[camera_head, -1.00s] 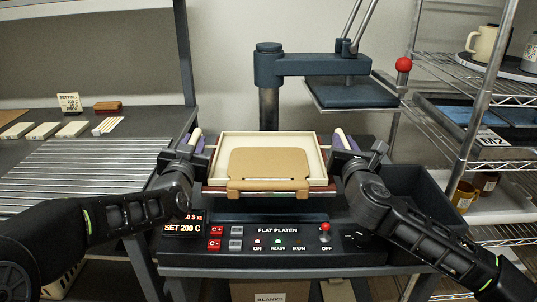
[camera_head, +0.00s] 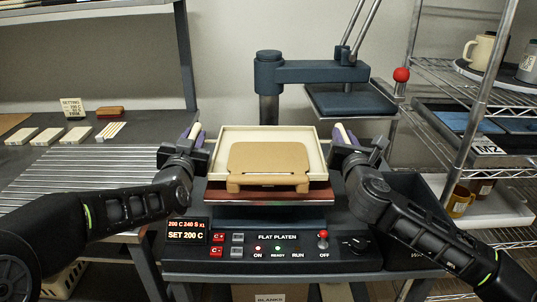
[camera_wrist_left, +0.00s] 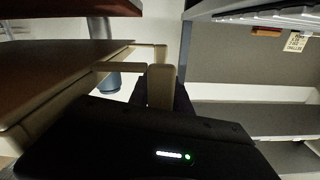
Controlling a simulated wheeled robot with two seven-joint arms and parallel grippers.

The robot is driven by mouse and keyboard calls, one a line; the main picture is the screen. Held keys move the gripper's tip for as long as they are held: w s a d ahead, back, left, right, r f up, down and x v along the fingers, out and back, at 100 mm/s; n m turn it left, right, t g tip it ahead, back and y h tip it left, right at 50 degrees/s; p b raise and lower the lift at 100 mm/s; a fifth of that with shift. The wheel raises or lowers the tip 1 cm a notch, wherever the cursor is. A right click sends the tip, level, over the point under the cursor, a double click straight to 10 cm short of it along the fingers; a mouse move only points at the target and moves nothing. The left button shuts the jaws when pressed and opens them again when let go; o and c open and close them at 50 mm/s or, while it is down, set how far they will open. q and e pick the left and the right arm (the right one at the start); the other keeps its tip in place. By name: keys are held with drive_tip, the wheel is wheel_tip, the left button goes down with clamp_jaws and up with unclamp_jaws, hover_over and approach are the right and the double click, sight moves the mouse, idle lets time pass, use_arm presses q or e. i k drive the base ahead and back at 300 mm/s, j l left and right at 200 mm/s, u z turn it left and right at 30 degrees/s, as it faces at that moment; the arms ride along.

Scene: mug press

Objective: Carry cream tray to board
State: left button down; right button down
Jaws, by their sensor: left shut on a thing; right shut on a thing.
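The cream tray (camera_head: 222,155) is a shallow rectangular tray in the middle of the head view, over the press. A tan flat piece with a slot near its front edge (camera_head: 268,160) lies in it and overlaps its front rim. My left gripper (camera_head: 194,138) is shut at the tray's left side, and my right gripper (camera_head: 344,140) is shut at its right side. The tray looks level, just above a red-brown slab (camera_head: 318,195); any gap is hard to judge. I cannot pick out the board with certainty.
The flat platen control panel (camera_head: 285,238) is in front. The blue press head (camera_head: 350,102) is swung away behind right, near its red knob (camera_head: 402,74). A roller table (camera_head: 75,170) is at left, with pale blocks behind. A wire rack (camera_head: 470,75) with mugs is at right.

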sight(79, 182)
drive_tip(key=k, duration=0.5)
drive_tip(key=i+j+u, duration=0.1)
drive_tip(key=j, duration=0.3)
drive_tip(key=i+j+u, duration=0.15)
drive_tip(key=j, duration=0.2)
drive_tip(key=j+u, duration=0.1)
drive_tip(key=j, duration=0.3)
drive_tip(key=i+j+u, duration=0.15)
drive_tip(key=j, duration=0.2)
drive_tip(key=i, duration=0.05)
